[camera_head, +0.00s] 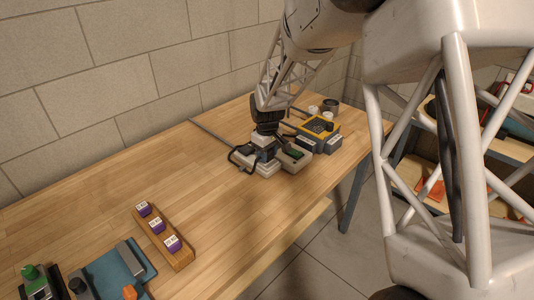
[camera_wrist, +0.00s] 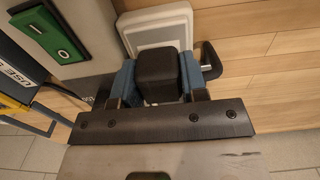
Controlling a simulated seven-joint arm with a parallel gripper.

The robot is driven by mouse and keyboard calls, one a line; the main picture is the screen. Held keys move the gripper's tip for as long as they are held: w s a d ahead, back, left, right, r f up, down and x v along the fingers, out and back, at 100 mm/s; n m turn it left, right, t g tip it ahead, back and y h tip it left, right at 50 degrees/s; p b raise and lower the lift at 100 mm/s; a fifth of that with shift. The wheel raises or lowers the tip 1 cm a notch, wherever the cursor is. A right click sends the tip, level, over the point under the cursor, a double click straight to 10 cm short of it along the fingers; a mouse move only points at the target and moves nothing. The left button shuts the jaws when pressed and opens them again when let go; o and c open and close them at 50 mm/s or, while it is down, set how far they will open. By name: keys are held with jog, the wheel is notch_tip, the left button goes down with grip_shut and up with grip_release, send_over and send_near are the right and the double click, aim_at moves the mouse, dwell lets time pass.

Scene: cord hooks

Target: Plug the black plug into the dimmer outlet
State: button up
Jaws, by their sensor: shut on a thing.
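My gripper (camera_wrist: 160,82) is shut on the black plug (camera_wrist: 165,72), which sits between its blue finger pads in the wrist view. In the head view my gripper (camera_head: 267,130) is low over a cluster of pale boxes. A grey box with a green switch (camera_wrist: 52,32) stands left of the plug, also visible in the head view (camera_head: 294,155). No label names the dimmer outlet legibly.
A dark cord (camera_head: 240,168) loops beside the boxes. A yellow-and-grey device (camera_head: 320,126) and small cups (camera_head: 330,105) stand behind. A wooden rack with purple blocks (camera_head: 157,226) is at the front left. The table's middle is clear; its edge is near on the right.

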jog(key=shift+f, duration=0.55)
dwell(0.4)
jog(key=o, duration=1.3)
jog(key=shift+r, duration=3.85)
